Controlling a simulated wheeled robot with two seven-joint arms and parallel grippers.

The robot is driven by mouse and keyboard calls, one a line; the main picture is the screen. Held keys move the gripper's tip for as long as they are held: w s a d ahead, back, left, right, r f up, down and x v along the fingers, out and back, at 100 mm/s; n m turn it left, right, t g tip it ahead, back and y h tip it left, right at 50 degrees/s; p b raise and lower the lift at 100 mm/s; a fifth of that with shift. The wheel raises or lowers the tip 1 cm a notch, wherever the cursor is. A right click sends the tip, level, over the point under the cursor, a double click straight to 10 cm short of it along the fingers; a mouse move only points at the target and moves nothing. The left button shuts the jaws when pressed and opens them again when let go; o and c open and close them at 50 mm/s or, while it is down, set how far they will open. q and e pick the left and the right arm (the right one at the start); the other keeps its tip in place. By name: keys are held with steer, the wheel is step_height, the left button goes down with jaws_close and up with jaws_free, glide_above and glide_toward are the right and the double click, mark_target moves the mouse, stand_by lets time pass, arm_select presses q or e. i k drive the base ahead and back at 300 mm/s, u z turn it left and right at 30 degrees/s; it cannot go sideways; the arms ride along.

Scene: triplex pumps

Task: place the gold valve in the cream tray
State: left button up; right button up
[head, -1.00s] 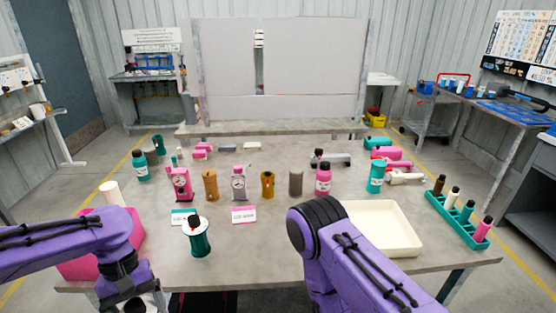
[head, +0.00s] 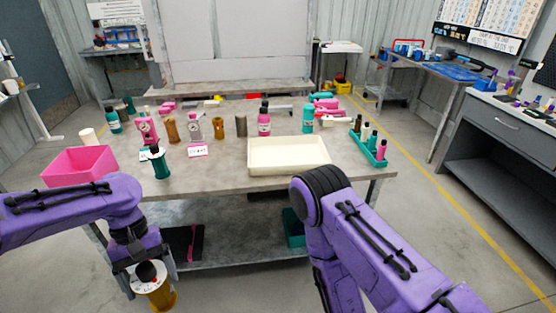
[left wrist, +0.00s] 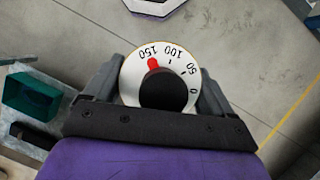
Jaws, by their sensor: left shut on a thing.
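The gold valve (head: 161,297) has a gold body, a white dial top and a black knob. My left gripper (head: 150,268) is shut on it and holds it upright in front of the table, low at the bottom left of the head view. In the left wrist view its dial (left wrist: 158,83) sits between the two fingers (left wrist: 160,90); its body is hidden below the dial. The cream tray (head: 290,172) lies empty at the table's front right, well away from the held valve. My right arm shows, but its gripper is out of view.
The table (head: 225,172) carries a pink bin (head: 78,168) at front left and a green valve (head: 160,165). Several bottles and cylinders stand behind. A teal rack (head: 368,150) stands right of the tray. A grey workbench (head: 500,125) is at right, with open floor before it.

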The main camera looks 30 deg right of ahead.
mark_target(304, 158)
steer(key=z, duration=1.6)
